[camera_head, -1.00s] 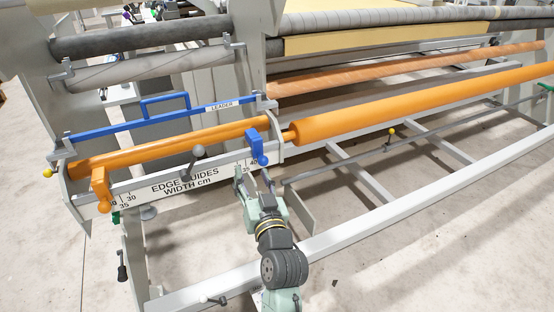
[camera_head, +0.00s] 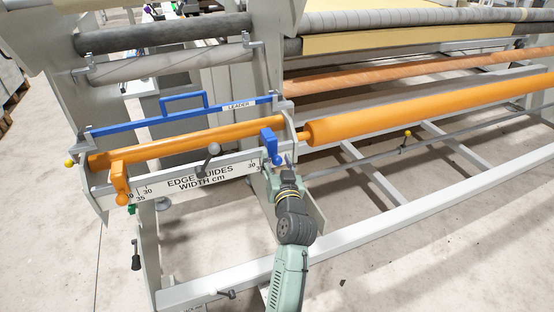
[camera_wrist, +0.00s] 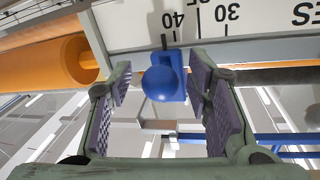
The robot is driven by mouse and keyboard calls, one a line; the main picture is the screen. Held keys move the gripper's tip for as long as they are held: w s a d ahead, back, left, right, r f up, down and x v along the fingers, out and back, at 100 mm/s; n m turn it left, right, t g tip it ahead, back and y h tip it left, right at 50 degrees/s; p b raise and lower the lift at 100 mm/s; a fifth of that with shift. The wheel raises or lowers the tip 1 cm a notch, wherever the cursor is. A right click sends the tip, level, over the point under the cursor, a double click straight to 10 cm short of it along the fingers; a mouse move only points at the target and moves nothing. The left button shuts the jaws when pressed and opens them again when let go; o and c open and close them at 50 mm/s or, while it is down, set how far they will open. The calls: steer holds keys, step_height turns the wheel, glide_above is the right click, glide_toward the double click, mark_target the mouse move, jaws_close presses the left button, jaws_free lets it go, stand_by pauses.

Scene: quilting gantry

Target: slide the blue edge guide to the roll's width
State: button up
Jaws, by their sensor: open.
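The blue edge guide (camera_head: 271,146) sits at the right end of the white scale rail (camera_head: 226,171), near the right end of the short orange roll (camera_head: 195,137). In the wrist view the guide's blue knob (camera_wrist: 163,82) lies between my open fingers, with a gap on both sides; its dark pointer is close to the 40 mark. An orange edge guide (camera_head: 119,182) stands at the rail's left end. My gripper (camera_head: 276,171) is open and empty, just below the blue guide; its fingertips are partly hard to make out in the head view.
A grey knob lever (camera_head: 213,150) stands on the rail between the guides. A blue leader bar (camera_head: 185,115) with a handle runs above the short roll. A long orange roll (camera_head: 430,110) lies to the right. A white frame beam (camera_head: 400,206) crosses below. Floor is open at lower right.

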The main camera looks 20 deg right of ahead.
steer(key=shift+c, duration=0.2)
jaws_close()
stand_by(0.5)
